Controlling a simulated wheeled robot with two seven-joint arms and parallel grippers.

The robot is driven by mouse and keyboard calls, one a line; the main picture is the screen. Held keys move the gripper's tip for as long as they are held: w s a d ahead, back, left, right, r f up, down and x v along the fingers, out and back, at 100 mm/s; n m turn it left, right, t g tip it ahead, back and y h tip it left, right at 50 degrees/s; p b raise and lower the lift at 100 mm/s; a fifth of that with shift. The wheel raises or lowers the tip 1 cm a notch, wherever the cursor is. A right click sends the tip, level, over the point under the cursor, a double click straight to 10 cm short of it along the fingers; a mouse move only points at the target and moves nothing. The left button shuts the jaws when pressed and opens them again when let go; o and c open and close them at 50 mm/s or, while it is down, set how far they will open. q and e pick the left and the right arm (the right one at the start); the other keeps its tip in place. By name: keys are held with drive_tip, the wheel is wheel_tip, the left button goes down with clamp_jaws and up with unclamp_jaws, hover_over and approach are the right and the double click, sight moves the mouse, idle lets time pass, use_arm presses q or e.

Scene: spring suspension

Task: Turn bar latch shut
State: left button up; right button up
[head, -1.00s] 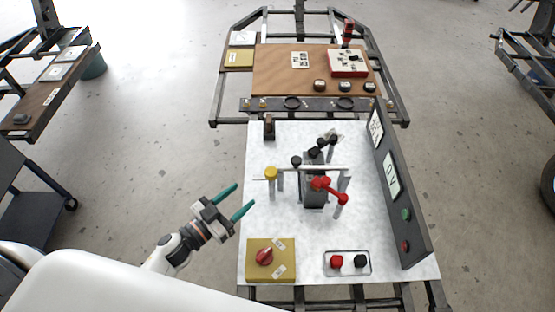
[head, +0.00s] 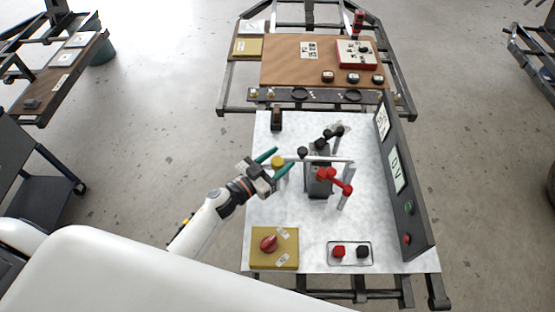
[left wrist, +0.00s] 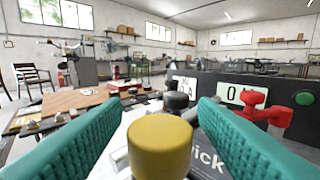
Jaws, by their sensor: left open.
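The bar latch is a pale horizontal bar (head: 325,159) with a yellow knob (head: 278,162) at its left end, above the white tabletop. The yellow knob also shows large in the left wrist view (left wrist: 160,148), between the fingers. My left gripper (head: 276,162) is open, with its teal fingers on either side of the knob; I cannot tell whether they touch it. In the left wrist view the left gripper (left wrist: 160,125) has a wide gap between its fingers. A red-handled clamp (head: 334,180) and a dark block (head: 318,184) stand beside the bar. My right gripper is not in view.
A yellow box with a red knob (head: 269,244) sits at the front left. A plate with red and black knobs (head: 350,262) is at the front. A dark upright panel with displays (head: 410,205) borders the right side. A black-handled clamp (head: 330,134) stands behind the bar.

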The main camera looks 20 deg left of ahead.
use_arm(q)
drive_tip(key=shift+c, duration=0.3)
drive_tip(key=c, duration=0.9)
